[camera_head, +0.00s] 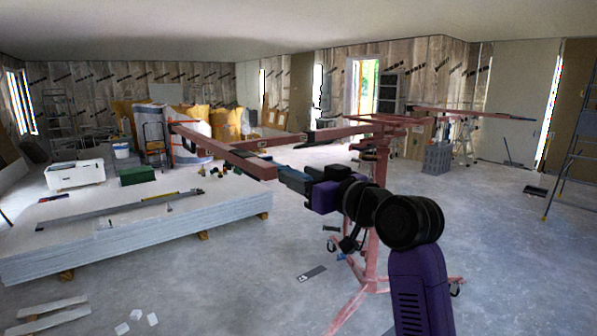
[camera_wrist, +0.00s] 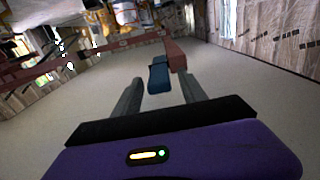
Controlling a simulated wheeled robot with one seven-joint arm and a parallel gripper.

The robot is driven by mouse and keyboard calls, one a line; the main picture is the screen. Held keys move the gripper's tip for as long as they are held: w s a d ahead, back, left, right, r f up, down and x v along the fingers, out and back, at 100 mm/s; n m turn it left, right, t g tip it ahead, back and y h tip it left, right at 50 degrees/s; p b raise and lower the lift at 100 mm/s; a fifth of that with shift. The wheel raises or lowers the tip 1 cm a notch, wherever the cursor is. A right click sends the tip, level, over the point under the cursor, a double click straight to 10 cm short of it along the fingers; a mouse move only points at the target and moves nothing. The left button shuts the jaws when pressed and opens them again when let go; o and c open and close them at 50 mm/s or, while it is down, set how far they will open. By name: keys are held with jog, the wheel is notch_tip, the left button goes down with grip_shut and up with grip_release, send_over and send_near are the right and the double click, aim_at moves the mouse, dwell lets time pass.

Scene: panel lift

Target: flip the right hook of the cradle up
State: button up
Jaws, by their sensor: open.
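The red panel-lift cradle (camera_head: 250,163) reaches across the head view above the stack of panels. Its bar end (camera_wrist: 175,57) shows near the top middle of the wrist view. A dark blue hook (camera_wrist: 158,79) sits at that bar end, and a blue part also shows there in the head view (camera_head: 288,174). My gripper (camera_wrist: 163,80) is open, with one finger on each side of the hook in the picture. I see no clear contact. In the head view my gripper (camera_head: 304,183) is at the cradle's near end. The hook's exact angle is hard to tell.
The lift's red mast (camera_head: 381,200) and splayed legs (camera_head: 347,310) stand just behind my arm. A stack of white panels (camera_head: 130,240) with a long metal bar (camera_head: 120,210) is at left. A grey crate (camera_head: 437,158) stands farther back. The right floor is mostly clear.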

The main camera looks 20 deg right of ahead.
jog(key=shift+w+a, duration=0.15)
jog(key=shift+w, duration=0.4)
grip_shut()
jog(key=shift+f, duration=0.1)
dwell(1.0)
